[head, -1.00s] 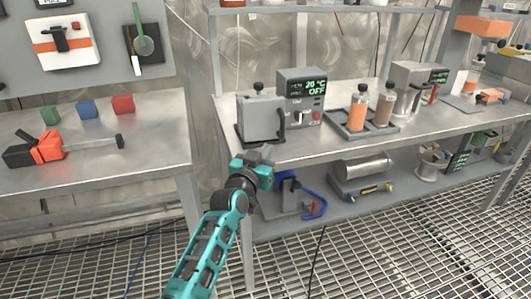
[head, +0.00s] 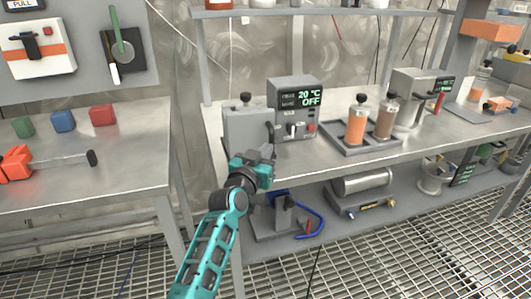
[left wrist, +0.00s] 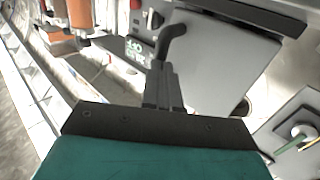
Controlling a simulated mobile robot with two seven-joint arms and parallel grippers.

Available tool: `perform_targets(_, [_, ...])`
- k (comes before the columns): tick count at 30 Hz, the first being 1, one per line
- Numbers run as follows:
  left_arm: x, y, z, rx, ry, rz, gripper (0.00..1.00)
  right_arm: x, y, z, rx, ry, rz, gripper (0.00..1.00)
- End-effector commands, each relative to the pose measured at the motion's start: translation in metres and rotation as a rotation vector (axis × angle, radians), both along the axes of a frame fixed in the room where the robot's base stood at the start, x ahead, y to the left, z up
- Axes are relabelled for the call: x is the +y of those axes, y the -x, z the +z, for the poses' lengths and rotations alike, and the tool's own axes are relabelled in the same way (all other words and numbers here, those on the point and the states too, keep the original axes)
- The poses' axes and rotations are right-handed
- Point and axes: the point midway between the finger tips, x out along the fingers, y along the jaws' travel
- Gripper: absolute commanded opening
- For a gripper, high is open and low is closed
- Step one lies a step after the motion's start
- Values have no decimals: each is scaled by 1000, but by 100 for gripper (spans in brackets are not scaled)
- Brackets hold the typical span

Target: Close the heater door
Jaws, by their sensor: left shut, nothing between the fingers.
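The heater (head: 294,94) is a grey box with a lit panel reading 20 °C and OFF, at the left end of the right-hand bench. Its plain grey door (head: 245,126) is on the left side, with a dark curved handle; how far it stands open I cannot tell. My left gripper (head: 264,153) is shut and empty, in front of the door's lower part, hiding some of it. In the left wrist view the shut fingers (left wrist: 162,80) point at the dark handle (left wrist: 173,42) beside the grey door face (left wrist: 215,65); contact is unclear. My right gripper is not in view.
A tray (head: 336,142) with orange and brown bottles stands right of the heater. The bench's front edge (head: 350,165) runs near my left gripper. A lower shelf holds a blue-hosed device (head: 284,218). The left bench (head: 110,170) carries coloured blocks.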

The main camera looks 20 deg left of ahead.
Motion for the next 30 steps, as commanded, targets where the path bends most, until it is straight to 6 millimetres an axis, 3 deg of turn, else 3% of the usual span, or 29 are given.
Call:
perform_targets(12, [-3,-22,1,-1,-1,-1,0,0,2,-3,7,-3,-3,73])
perform_targets(30, [-3,-22,4,-4,-2,0,0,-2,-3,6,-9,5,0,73])
